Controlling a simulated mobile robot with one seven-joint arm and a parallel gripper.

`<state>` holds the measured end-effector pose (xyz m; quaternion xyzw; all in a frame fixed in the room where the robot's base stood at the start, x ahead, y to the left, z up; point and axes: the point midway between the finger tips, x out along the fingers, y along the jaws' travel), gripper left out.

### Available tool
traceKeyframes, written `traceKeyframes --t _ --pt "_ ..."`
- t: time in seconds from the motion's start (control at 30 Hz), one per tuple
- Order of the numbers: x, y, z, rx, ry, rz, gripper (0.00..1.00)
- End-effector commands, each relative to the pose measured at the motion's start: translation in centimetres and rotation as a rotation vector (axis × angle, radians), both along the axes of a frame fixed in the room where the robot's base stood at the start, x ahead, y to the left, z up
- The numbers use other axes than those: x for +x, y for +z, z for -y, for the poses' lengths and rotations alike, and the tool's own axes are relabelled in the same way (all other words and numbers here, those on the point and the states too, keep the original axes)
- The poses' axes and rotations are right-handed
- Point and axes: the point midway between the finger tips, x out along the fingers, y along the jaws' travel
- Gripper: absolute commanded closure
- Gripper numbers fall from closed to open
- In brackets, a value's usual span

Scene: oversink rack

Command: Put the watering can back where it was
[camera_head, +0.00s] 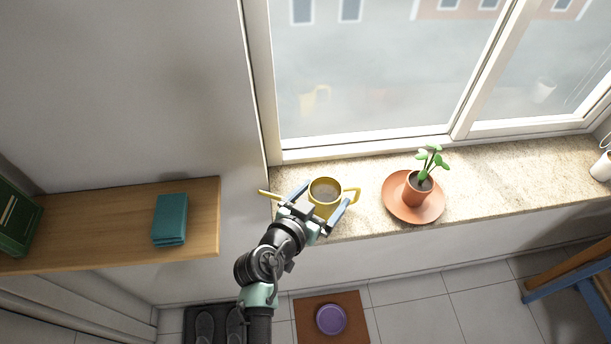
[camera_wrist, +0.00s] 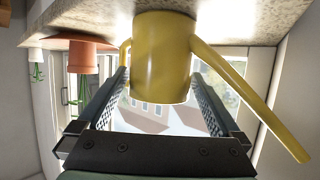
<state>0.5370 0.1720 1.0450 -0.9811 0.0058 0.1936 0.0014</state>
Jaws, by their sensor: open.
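The yellow watering can (camera_head: 326,186) stands upright on the left part of the stone window sill (camera_head: 365,180). Its spout points left and its handle is on the right. My gripper (camera_head: 325,199) is open, with one finger on each side of the can's body. In the wrist view, which is upside down, the can (camera_wrist: 163,50) is between the two spread fingers of my gripper (camera_wrist: 158,88), its base at the sill (camera_wrist: 235,25). Whether the fingers touch it I cannot tell.
A potted plant (camera_head: 417,188) stands on a terracotta saucer (camera_head: 398,208) to the right of the can. The window (camera_head: 370,70) is behind. A wooden shelf (camera_head: 110,225) with teal books (camera_head: 170,219) is at left. A white item (camera_head: 601,167) is at the sill's far right.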

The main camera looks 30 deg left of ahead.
Motion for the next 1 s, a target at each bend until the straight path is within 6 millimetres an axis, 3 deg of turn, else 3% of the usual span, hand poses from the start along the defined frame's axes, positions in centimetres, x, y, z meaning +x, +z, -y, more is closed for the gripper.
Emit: traceKeyframes --t 0.5,0.7,1.0 --pt "-8.3 3.1 -0.1 0.001 0.002 -0.002 0.00" --pt "-9.9 3.9 -0.1 0.001 0.002 0.000 0.00" --pt "-10.1 4.2 -0.1 0.002 0.000 0.000 0.00"
